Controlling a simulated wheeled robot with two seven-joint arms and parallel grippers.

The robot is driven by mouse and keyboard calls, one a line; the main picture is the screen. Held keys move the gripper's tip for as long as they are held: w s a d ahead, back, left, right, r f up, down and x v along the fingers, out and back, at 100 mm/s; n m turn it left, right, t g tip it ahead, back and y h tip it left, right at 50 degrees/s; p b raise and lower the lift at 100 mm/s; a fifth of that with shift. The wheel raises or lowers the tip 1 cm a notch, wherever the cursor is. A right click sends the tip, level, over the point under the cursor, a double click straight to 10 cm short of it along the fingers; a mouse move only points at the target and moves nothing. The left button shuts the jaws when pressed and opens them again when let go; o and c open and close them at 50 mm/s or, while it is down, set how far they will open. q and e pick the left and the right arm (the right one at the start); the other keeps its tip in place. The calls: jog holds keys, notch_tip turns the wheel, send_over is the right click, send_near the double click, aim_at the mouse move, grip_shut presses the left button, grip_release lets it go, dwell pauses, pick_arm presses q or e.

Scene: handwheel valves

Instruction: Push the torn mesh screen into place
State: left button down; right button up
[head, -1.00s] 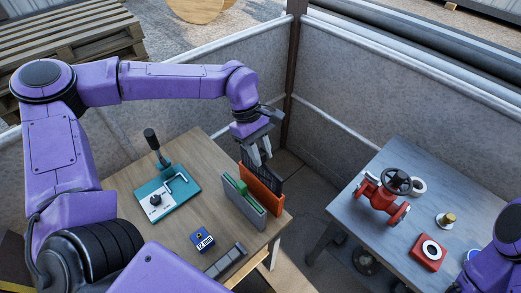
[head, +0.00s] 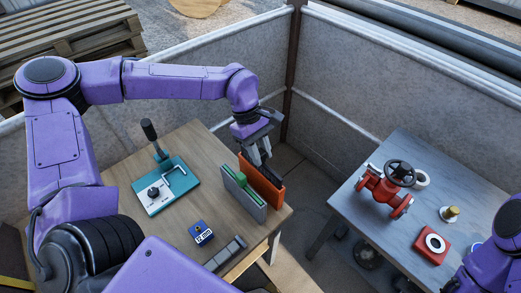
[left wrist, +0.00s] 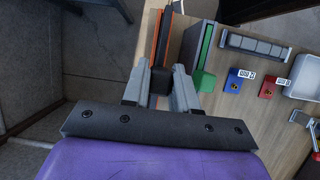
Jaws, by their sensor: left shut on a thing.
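The torn mesh screen (left wrist: 160,79) shows as a dark piece between the fingers of my left gripper (left wrist: 160,92) in the left wrist view. It stands in the narrow orange holder (head: 265,190) near the right edge of the wooden table, with most of it hidden inside. My left gripper (head: 258,158) is shut on it, pointing down right at the holder's top. Whether the screen touches the bottom cannot be seen. My right arm shows at the right edge of the head view, but its gripper is out of the picture.
A grey holder with a green piece (head: 240,178) stands close beside the orange one. A teal fixture with a lever (head: 163,187), a blue tag (head: 202,232) and a grey ribbed strip (head: 225,253) lie on the table. A red valve (head: 383,190) stands on the grey table.

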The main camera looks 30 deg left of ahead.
pick_arm(q)
jog(key=shift+f+b, duration=1.15)
jog(key=shift+f, duration=0.95)
jog(key=c, duration=0.8)
grip_release()
jog(key=b+v, duration=0.1)
jog(key=v, duration=0.9)
jog(key=shift+w+a+r+b, duration=0.1)
jog(key=shift+r+b, duration=0.2)
jog(key=shift+b, duration=0.1)
